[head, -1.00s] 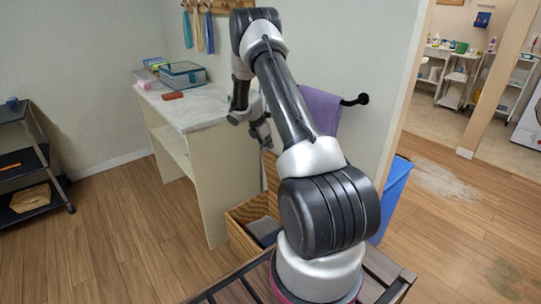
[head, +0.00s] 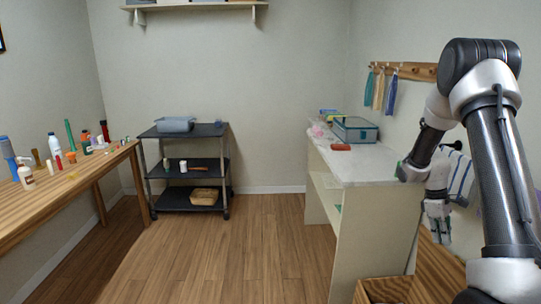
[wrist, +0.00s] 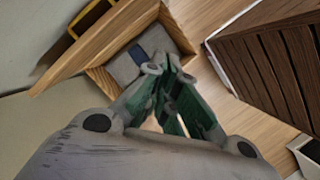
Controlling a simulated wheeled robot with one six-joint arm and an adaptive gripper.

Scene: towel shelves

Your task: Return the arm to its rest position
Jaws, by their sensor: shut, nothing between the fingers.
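My gripper (head: 439,228) hangs at the end of my bent arm on the right of the head view, pointing down. It is in front of the wall, just right of the white counter. In the wrist view, my gripper (wrist: 168,72) shows green-and-grey fingers drawn together at the tips with nothing held. The box's edge (head: 383,291) also shows low in the head view.
A striped towel (head: 460,178) hangs behind my arm. A dark shelf cart (head: 187,165) stands at the back, and a wooden table (head: 70,190) with bottles stands left. The middle floor is clear.

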